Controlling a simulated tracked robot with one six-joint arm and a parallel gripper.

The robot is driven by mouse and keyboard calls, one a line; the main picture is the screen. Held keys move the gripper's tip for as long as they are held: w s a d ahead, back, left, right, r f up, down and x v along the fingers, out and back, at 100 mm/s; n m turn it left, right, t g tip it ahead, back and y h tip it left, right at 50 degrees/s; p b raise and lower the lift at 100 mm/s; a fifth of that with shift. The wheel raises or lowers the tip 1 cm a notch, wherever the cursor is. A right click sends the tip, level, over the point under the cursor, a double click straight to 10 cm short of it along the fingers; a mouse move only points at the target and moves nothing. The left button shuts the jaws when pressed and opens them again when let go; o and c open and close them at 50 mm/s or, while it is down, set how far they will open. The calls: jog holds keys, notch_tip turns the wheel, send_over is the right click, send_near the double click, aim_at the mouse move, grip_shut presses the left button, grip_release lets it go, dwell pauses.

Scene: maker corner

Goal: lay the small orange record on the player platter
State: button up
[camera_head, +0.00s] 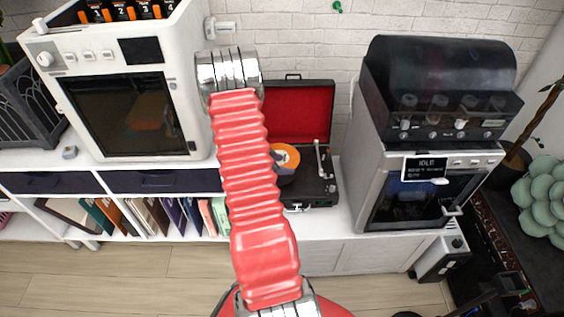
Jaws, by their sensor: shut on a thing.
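The small orange record (289,153) shows beside the right edge of my red arm, with a pale centre. Its left part is hidden behind my arm. It appears over the left part of the open record player (318,190), which has a black case and a red-lined lid. A dark shape shows just below the record; I cannot tell whether it is the platter. I cannot tell whether the record touches the platter or is above it. My gripper is hidden behind my arm.
The player's silver tonearm (319,160) stands to the right of the record. A white oven-like machine (185,110) stands on the left and a grey machine with a black top (375,150) on the right. Record sleeves (150,215) fill the shelf below.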

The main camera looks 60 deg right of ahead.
jog(key=shift+f, duration=0.1)
jog(key=shift+w+f, duration=0.1)
jog(key=shift+f, duration=3.2)
jog(key=shift+s+f, duration=0.1)
jog(key=shift+s, duration=0.1)
jog(key=o, duration=1.6)
jog(key=shift+w, duration=0.1)
